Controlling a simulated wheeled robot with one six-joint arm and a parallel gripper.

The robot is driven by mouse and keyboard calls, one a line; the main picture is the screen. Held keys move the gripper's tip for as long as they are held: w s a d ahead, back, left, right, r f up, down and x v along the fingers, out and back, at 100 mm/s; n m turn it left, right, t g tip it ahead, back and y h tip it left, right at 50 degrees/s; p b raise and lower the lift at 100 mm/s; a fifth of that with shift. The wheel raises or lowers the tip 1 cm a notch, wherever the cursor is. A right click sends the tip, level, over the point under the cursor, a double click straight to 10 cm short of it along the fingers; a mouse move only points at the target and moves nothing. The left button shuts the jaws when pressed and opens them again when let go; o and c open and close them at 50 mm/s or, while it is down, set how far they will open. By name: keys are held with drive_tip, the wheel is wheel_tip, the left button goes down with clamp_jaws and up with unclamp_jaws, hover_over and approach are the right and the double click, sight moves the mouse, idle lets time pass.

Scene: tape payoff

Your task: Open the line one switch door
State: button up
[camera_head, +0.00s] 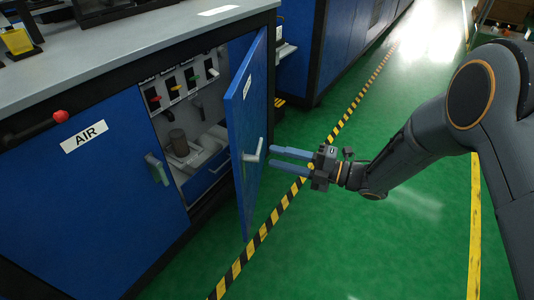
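The blue switch door (246,120) stands swung well out from the cabinet, with a silver lever handle (254,156) on its outer face. Behind it the cabinet opening (190,110) shows a light panel with several switches with coloured levers. My gripper (273,159) comes in from the right with two blue fingers held apart. The fingertips are close to the right of the handle; I cannot tell whether they touch it. Nothing shows between the fingers.
A closed blue door marked AIR (84,138) with its own handle (157,169) is at left. A red knob (60,116) sticks out above it. A grey worktop (130,40) tops the cabinet. Green floor (350,240) with a yellow-black stripe (272,220) is clear at right.

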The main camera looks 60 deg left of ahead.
drive_tip(key=shift+v, duration=0.8)
